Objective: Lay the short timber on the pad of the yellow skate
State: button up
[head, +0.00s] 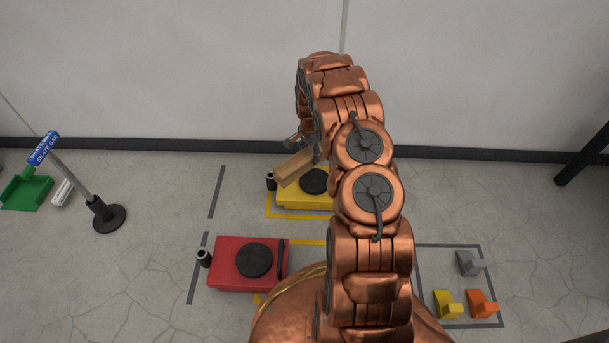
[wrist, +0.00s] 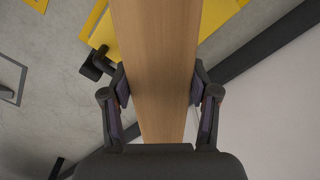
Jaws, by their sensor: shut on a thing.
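The short timber (head: 294,168) is a light wooden block held above the yellow skate (head: 291,199) in the head view. In the wrist view the timber (wrist: 155,70) runs up the middle between the two fingers. My gripper (wrist: 159,92) is shut on it, one finger on each side. In the head view my gripper (head: 300,143) is partly hidden by my arm. The yellow skate has a round black pad (head: 315,182), partly covered by my arm and the timber. The skate's yellow body also shows in the wrist view (wrist: 104,38), partly behind the timber.
A red skate (head: 228,265) with a black pad sits nearer. A signpost (head: 77,185) and a green dustpan-like thing (head: 26,190) stand at left. Grey, yellow and orange blocks (head: 447,304) lie in a marked square at right. The wall (head: 180,70) is close behind the yellow skate.

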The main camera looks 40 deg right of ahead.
notch_tip(320, 180, down, 10)
jog(key=b, duration=0.3)
jog(key=shift+b, duration=0.3)
jog(key=shift+f, duration=0.1)
jog(key=o, duration=1.6)
